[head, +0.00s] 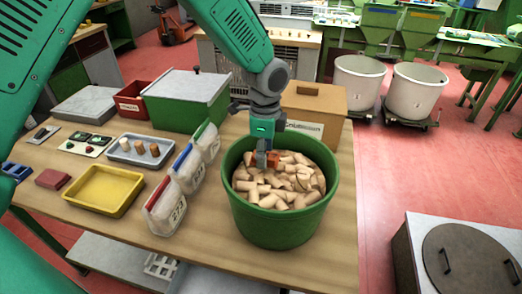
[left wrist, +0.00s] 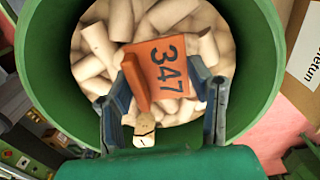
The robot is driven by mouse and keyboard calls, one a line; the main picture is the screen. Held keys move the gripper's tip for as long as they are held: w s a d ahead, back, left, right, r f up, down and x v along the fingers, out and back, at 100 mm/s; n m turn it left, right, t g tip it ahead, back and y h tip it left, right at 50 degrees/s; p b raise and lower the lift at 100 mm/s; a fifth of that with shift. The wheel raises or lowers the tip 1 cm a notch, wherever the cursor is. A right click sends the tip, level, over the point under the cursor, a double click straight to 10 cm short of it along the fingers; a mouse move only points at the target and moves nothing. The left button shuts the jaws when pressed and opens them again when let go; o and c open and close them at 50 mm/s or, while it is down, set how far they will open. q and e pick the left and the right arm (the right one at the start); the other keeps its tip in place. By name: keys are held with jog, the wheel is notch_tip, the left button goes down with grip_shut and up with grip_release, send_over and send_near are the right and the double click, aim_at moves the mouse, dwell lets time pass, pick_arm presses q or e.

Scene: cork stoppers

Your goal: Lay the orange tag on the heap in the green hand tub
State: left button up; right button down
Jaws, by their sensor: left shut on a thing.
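The green hand tub (head: 262,226) stands at the right end of the wooden table and holds a heap of pale cork stoppers (head: 290,182). My left gripper (head: 267,160) reaches down into the tub from above. It is shut on the orange tag (head: 274,160), which is at or just above the heap; I cannot tell whether it touches the corks. In the left wrist view the tag (left wrist: 160,70) shows the number 347 between the fingers (left wrist: 162,95), with the corks (left wrist: 100,45) behind it. My right gripper is not in view.
Three clear bins (head: 165,207) with coloured rims stand left of the tub. A yellow tray (head: 103,190), a grey tray with several corks (head: 120,156) and a green box (head: 185,100) lie further left and back. A cardboard box (head: 315,108) stands behind the tub.

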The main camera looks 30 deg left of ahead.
pick_arm(q)
jog(key=shift+d+f, duration=0.2)
jog(key=shift+d, duration=0.35)
jog(key=shift+a+f, duration=0.5)
jog(key=shift+a, duration=0.35)
jog(key=shift+a+f+b, duration=0.1)
jog(key=shift+f+b, duration=0.1)
jog(key=shift+b, duration=0.1)
jog(key=shift+d+f, duration=0.2)
jog(key=shift+d, duration=0.55)
jog(key=shift+f, duration=0.15)
